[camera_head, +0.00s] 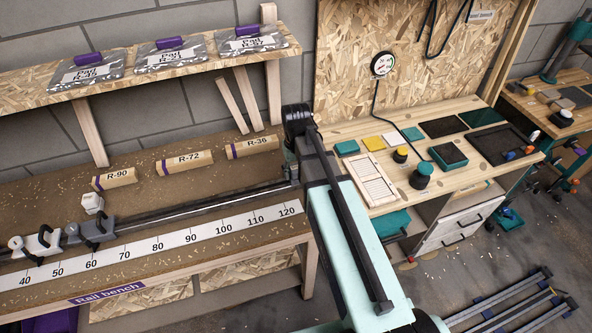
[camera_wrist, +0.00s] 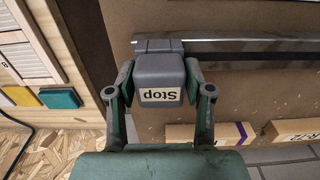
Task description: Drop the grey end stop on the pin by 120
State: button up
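The grey end stop (camera_wrist: 161,80), a block with a "Stop" label that reads upside down, is in the wrist view at the end of the dark rail (camera_wrist: 250,52). My gripper (camera_wrist: 160,72) has one finger against each side of it and looks shut on it. The block overlaps the rail's end in this view; whether it is seated on the pin I cannot tell, as the pin is hidden. In the head view the rail (camera_head: 200,207) runs along the scale (camera_head: 165,243) to my arm, which covers its end by the 120 mark. The stop is not clearly visible there.
A grey carriage (camera_head: 93,232) and a white carriage (camera_head: 40,243) sit on the rail near 40 to 60. Blocks R-90 (camera_head: 114,179), R-72 (camera_head: 185,162) and R-36 (camera_head: 252,147) lie behind it. A second bench (camera_head: 395,205) with tools stands to the right.

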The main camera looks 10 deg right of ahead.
jog(key=o, duration=0.3)
notch_tip(320, 180, up, 12)
jog(key=shift+r, duration=0.1)
dwell(0.7)
